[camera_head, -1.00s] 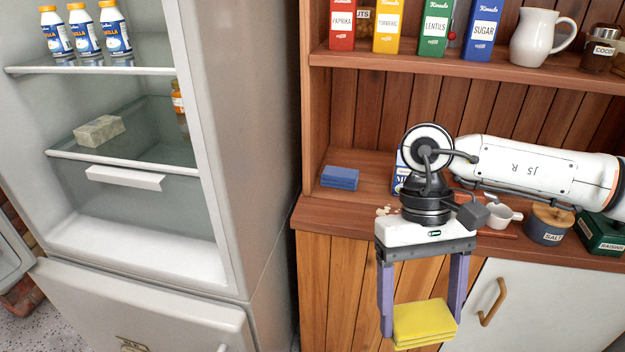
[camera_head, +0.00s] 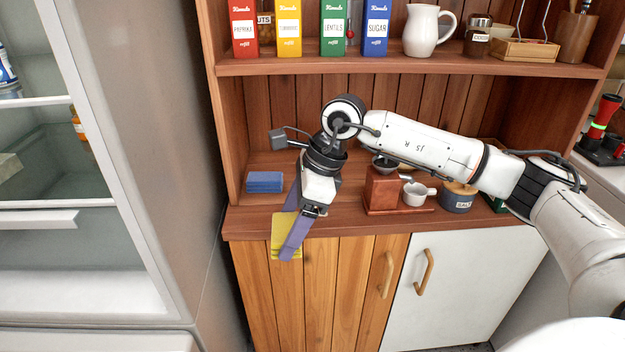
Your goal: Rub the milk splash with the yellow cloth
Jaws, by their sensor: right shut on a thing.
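My right gripper (camera_head: 287,232) is shut on the yellow cloth (camera_head: 283,240), a folded pad between its purple-grey fingers. The gripper is tilted, and the cloth overlaps the counter's front edge and the wooden door below it in the picture. I cannot tell whether the cloth touches the counter. I cannot make out a milk splash; part of the counter is hidden behind my right gripper and wrist. My left gripper is not in view.
A folded blue cloth or sponge (camera_head: 264,182) lies on the wooden counter (camera_head: 260,222), left of my gripper. A wooden grinder (camera_head: 382,192), a white cup (camera_head: 417,193) and a salt jar (camera_head: 457,198) stand to the right. The fridge (camera_head: 150,130) stands at left.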

